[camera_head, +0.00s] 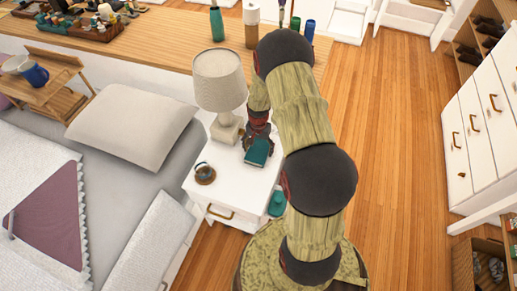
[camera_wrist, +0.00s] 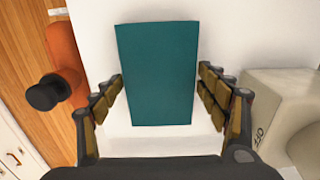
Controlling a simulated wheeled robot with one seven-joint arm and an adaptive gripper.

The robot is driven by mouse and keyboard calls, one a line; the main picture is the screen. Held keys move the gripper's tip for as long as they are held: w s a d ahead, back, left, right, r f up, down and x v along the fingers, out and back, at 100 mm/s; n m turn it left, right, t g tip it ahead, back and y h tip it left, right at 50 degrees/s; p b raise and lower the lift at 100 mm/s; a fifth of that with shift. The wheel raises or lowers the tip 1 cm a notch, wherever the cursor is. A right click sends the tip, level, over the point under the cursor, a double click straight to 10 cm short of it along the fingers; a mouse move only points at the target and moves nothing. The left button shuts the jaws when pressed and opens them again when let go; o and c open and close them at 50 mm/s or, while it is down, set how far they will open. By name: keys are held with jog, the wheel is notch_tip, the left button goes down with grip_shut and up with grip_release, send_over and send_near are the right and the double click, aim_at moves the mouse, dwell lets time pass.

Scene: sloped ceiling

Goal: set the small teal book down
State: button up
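The small teal book (camera_head: 257,152) is at the top of the white nightstand (camera_head: 237,186), below my gripper (camera_head: 257,140) in the head view. In the wrist view the teal book (camera_wrist: 157,75) lies between the two fingers of my gripper (camera_wrist: 160,80). Both fingertips meet its side edges, so the gripper looks shut on it. White surface shows around the book. I cannot tell whether the book touches the nightstand top or is held just above it.
A lamp (camera_head: 220,90) stands close to my gripper; its base (camera_wrist: 283,105) is at right in the wrist view. A brown cup (camera_head: 205,173) sits at the nightstand's left. An orange object with a dark end (camera_wrist: 62,70) is left of my fingers.

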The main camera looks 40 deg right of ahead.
aim_at(259, 150)
jog(key=shift+o, duration=0.8)
notch_tip(259, 150, up, 12)
jog(key=p, duration=0.4)
jog(key=shift+r, duration=0.15)
jog(key=s+a+n+g, duration=0.1)
jog(key=s+a+n, duration=0.2)
jog(key=s, duration=0.2)
jog(key=s+a+r+n+t, duration=0.2)
jog(key=a+r, duration=0.5)
jog(key=r, duration=0.5)
jog(key=s+a+r+n+t, duration=0.2)
jog(key=s+a+r+n, duration=0.2)
jog(key=r, duration=0.8)
jog(key=s+a+r+n+t, duration=0.2)
jog(key=s+a+r, duration=0.6)
jog(key=r, duration=0.4)
jog(key=shift+a+n+t, duration=0.3)
jog(key=shift+a+n, duration=0.2)
jog(key=shift+a, duration=0.3)
